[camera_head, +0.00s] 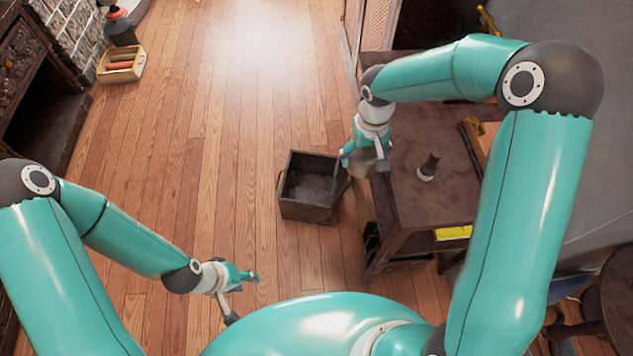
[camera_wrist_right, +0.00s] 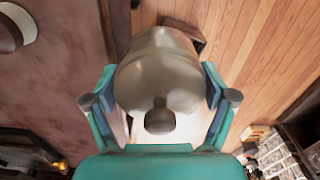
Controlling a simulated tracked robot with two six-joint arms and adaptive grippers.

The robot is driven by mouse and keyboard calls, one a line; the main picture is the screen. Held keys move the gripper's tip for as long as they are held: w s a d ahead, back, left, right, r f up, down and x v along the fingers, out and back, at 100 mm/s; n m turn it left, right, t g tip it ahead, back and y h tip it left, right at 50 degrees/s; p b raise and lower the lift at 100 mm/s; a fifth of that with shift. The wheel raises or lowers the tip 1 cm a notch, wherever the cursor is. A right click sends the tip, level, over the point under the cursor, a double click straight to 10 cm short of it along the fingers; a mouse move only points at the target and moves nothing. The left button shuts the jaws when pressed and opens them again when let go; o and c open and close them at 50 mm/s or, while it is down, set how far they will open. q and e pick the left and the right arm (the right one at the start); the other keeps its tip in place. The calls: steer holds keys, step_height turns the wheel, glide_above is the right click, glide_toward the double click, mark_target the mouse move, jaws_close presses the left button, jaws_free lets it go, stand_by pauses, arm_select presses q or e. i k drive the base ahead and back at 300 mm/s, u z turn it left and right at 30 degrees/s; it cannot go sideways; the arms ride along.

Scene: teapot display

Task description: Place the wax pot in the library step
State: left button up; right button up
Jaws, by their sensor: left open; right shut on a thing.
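A dull metallic pot with a dark knob, which looks like the wax pot (camera_wrist_right: 160,75), is between the two fingers of my right gripper (camera_wrist_right: 160,98). In the head view the pot (camera_head: 366,162) is partly hidden by that gripper and hangs by the left edge of the brown table. A dark open-topped box (camera_head: 289,208) stands on the floor just left of the pot; it may be the library step, but I cannot be sure. Its inside looks empty. My left gripper (camera_head: 244,298) is open and empty, low over the floor at the lower left.
The brown table (camera_head: 410,205) has a dark object with a pale base (camera_head: 427,168) on it and a yellow label (camera_head: 453,233) on its front. A small crate (camera_head: 121,65) stands at the upper left near the stone fireplace. The wooden floor left of the box is clear.

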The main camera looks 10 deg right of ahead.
mark_target(311, 187)
steer(key=k, duration=0.55)
steer(key=u, duration=0.1)
steer(key=i, duration=0.4)
steer(key=u, duration=0.55)
steer(key=i, duration=1.15)
steer(key=z, duration=0.45)
